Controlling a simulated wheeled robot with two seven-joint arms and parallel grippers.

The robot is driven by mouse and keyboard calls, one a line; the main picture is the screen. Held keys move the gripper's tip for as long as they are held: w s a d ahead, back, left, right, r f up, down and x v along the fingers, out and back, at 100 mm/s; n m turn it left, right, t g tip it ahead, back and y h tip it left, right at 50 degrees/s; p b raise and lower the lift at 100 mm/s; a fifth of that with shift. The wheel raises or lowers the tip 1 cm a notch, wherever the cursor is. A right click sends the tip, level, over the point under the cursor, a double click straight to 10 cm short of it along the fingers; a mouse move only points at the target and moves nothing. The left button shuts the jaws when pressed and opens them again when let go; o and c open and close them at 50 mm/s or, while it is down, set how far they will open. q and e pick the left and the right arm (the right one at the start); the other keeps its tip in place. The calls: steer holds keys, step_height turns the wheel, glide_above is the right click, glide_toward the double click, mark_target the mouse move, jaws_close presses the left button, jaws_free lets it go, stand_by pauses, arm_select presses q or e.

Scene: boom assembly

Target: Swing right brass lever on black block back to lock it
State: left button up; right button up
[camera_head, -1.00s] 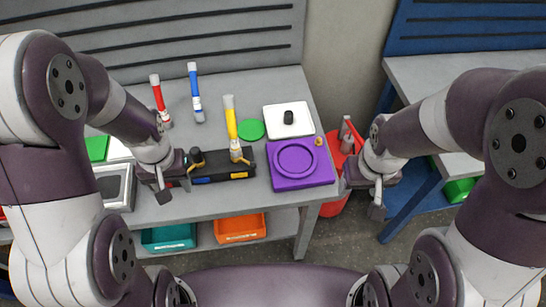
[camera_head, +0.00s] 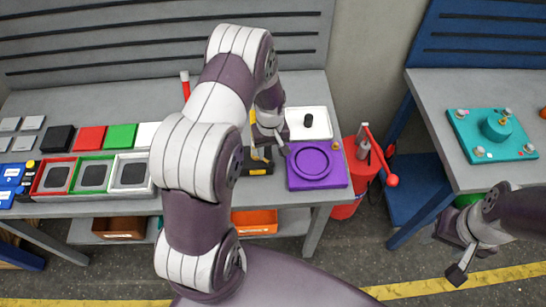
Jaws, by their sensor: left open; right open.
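The black block (camera_head: 262,166) lies on the grey bench. Only its right end with a yellow label shows; my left arm hides the rest. A small brass piece, apparently the right brass lever (camera_head: 259,156), shows at that end under my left gripper. Its exact angle is hard to tell. My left gripper (camera_head: 267,146) is open just above the block's right end; I cannot tell whether it touches the lever. My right gripper (camera_head: 450,259) is open and empty, over the floor at the lower right, far from the block.
A purple fixture (camera_head: 330,180) stands right of the block, with a white plate (camera_head: 320,129) behind it. Red, green and white trays (camera_head: 52,190) fill the bench's left. A red bin (camera_head: 360,183) stands beside the bench. A teal plate (camera_head: 511,153) lies on the right table.

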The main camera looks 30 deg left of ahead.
mark_target(271, 163)
arm_select(q)
step_height(271, 163, down, 4)
steer(key=shift+d+f+p, duration=0.15)
steer(key=shift+f+p, duration=0.1)
steer(key=shift+p, duration=0.2)
steer(key=shift+f, duration=0.7)
